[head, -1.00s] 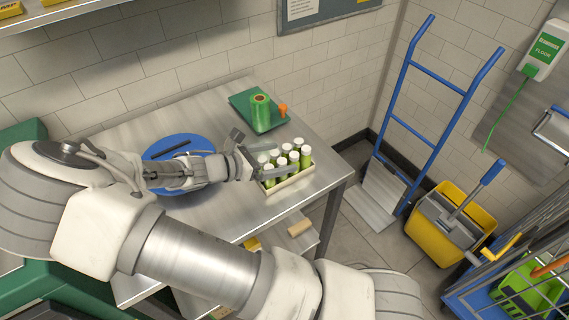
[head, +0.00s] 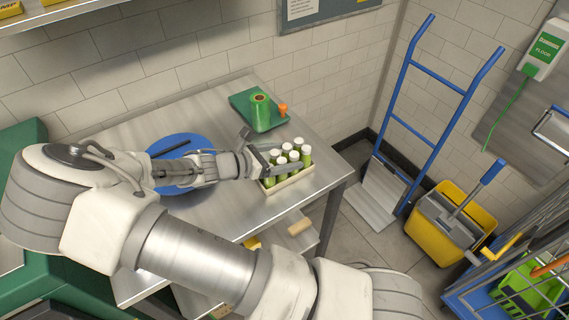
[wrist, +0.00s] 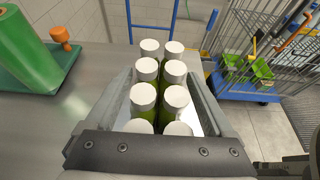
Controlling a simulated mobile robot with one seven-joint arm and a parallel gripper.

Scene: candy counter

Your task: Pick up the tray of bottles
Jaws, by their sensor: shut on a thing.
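A pale tray (head: 291,186) holds several green bottles (head: 307,158) with white caps, standing upright in two rows near the right end of the steel table. My gripper (head: 273,157) reaches in from the left with its fingers around the bottle group. In the wrist view, the bottles (wrist: 144,97) stand between the two fingers of my gripper (wrist: 169,80), one finger along each side. My gripper is shut on the tray of bottles. The tray's near end is hidden by the gripper, and I cannot tell whether the tray is clear of the tabletop.
On the steel table (head: 225,215), a green tray (head: 240,101) with a green roll (head: 261,112) and an orange item (head: 283,109) stands behind the bottles. A blue round plate (head: 165,182) lies under my arm. A blue hand truck (head: 420,130) and yellow mop bucket (head: 437,238) stand right.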

